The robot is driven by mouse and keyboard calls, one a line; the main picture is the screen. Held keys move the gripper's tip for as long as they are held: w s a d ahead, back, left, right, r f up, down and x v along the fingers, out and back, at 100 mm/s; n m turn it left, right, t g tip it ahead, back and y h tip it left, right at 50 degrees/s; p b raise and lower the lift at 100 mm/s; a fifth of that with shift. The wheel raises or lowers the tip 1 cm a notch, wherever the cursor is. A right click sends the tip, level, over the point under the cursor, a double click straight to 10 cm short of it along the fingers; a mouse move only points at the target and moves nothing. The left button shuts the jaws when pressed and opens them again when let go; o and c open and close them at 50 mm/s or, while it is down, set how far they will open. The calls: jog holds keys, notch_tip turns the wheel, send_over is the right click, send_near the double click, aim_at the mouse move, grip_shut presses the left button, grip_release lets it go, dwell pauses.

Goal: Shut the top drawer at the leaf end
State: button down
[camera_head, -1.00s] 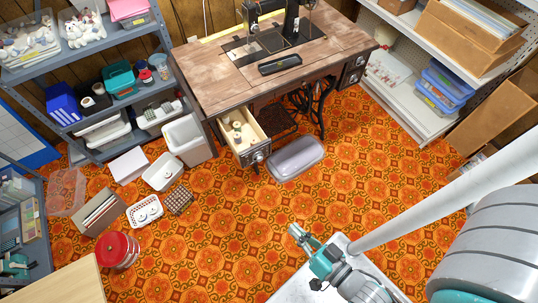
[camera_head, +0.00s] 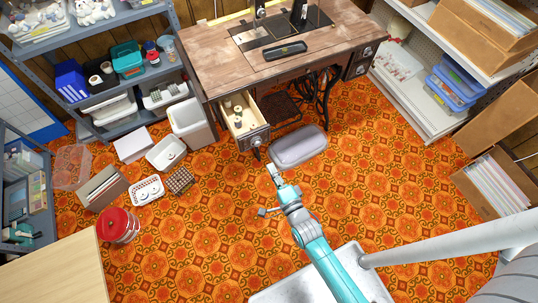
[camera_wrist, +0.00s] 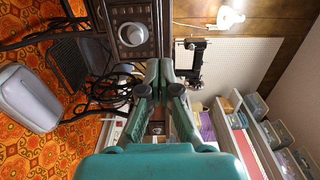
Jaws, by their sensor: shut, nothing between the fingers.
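The sewing table (camera_head: 215,75) stands at the back with a drawer (camera_head: 246,125) pulled out at its left end. The drawer holds a few spools, and its dark front has a round metal knob. My gripper (camera_head: 274,170) is shut and empty, in front of the drawer and a little below and right of it in the head view, apart from it. In the wrist view, a dark drawer front with a round knob (camera_wrist: 133,33) shows ahead and left of the shut fingers (camera_wrist: 164,68).
A grey case (camera_head: 298,147) lies on the floor right of the open drawer, near my gripper. A pale bin (camera_head: 191,122) stands left of the drawer. A black tray (camera_head: 285,50) lies on the tabletop. Patterned floor (camera_head: 215,215) in front is clear.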

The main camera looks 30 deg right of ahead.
aim_at(252, 134)
jog(key=w, duration=1.3)
jog(key=shift+w, duration=0.1)
